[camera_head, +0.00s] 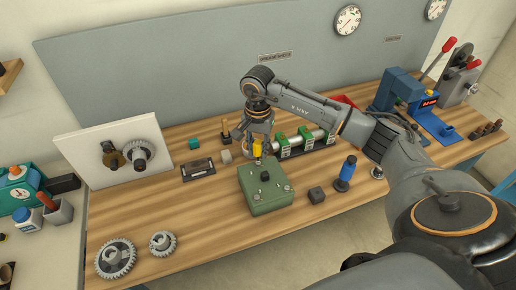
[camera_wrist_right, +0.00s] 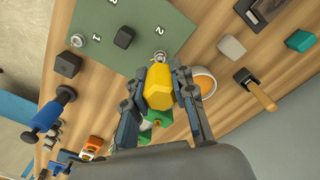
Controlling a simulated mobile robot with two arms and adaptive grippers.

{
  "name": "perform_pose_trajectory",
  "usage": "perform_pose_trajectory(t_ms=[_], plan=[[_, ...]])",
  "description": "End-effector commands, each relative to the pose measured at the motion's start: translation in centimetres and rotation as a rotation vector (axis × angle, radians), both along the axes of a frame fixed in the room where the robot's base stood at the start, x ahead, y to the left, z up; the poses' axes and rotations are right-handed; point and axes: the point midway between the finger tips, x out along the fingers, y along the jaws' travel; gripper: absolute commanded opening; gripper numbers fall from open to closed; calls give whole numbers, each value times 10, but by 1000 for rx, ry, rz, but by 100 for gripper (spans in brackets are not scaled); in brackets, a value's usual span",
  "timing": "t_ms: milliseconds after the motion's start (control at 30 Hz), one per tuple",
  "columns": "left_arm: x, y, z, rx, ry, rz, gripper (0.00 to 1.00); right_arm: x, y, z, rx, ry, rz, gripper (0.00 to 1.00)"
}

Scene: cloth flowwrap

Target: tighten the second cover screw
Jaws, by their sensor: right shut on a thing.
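My right gripper (camera_head: 257,143) is shut on a yellow-handled screwdriver (camera_head: 257,149), held upright over the back edge of the green box (camera_head: 268,202). In the wrist view my right gripper (camera_wrist_right: 162,95) has its fingers on both sides of the yellow handle (camera_wrist_right: 159,82). The green cover (camera_wrist_right: 180,28) carries the marks 1 and 2. The second screw (camera_wrist_right: 160,56) shows just past the handle, near the 2. Whether the tip touches it is hidden. The first screw (camera_wrist_right: 78,41) sits by the 1. My left gripper is out of view.
A dark block (camera_head: 315,195) and a blue-handled tool (camera_head: 346,172) stand right of the box. A rail with green clamps (camera_head: 302,142) lies behind it. Gears (camera_head: 116,257) lie at the front left.

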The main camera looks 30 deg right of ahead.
Motion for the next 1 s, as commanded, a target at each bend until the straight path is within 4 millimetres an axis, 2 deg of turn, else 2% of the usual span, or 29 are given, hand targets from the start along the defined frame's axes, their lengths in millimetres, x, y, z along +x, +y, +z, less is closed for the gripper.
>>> perform_pose_trajectory(t_ms=[1000], plan=[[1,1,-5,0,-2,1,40,0,-1,0,-1,1,0,0]])
